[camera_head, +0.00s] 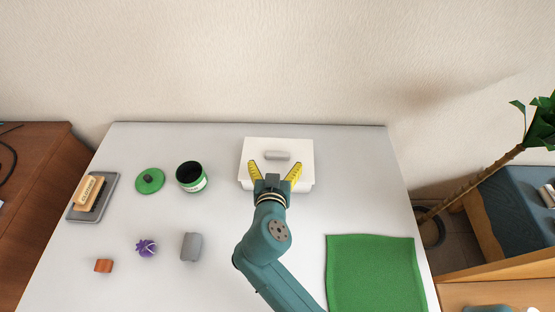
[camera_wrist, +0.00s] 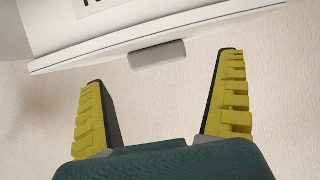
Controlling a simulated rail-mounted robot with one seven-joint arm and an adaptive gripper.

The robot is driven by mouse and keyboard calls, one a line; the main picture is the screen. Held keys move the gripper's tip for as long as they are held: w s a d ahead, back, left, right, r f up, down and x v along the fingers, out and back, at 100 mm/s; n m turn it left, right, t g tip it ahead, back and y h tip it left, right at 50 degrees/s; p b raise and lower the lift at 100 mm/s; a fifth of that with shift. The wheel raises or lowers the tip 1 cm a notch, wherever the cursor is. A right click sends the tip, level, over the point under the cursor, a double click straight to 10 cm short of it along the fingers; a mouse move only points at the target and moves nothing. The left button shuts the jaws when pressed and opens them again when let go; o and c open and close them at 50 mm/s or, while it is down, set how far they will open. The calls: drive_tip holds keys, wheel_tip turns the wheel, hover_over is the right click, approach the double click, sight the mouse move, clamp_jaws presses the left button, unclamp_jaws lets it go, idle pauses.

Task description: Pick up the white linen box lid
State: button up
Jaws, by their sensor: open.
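The white linen box lid (camera_head: 305,152) sits on the white box (camera_head: 306,189) at the back middle of the desk. A grey handle (camera_head: 277,155) stands on top of the lid. My gripper (camera_head: 275,169) is open and empty, its yellow fingers spread over the front part of the lid. In the wrist view, the lid (camera_wrist: 220,27) and box (camera_wrist: 45,22) show at the top, and the handle (camera_wrist: 158,54) lies between the two fingertips' lines, near the far end of the gripper (camera_wrist: 163,70). I cannot tell whether a finger touches it.
Left of the box are a dark-mouthed green can (camera_head: 192,184), a green round lid (camera_head: 150,181) and a brush (camera_head: 88,192) on a grey tray (camera_head: 111,185). Nearer are a grey block (camera_head: 191,247), a purple item (camera_head: 146,248) and an orange-brown block (camera_head: 103,266). A green cloth (camera_head: 375,275) lies front right.

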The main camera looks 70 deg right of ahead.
sight(277, 156)
drive_tip(key=b+x, duration=0.1)
drive_tip(key=x, duration=0.2)
drive_tip(key=b+x, duration=0.1)
drive_tip(key=x, duration=0.1)
drive_tip(key=shift+d+r, duration=0.1)
drive_tip(key=shift+d, duration=0.4)
drive_tip(key=c, duration=1.2)
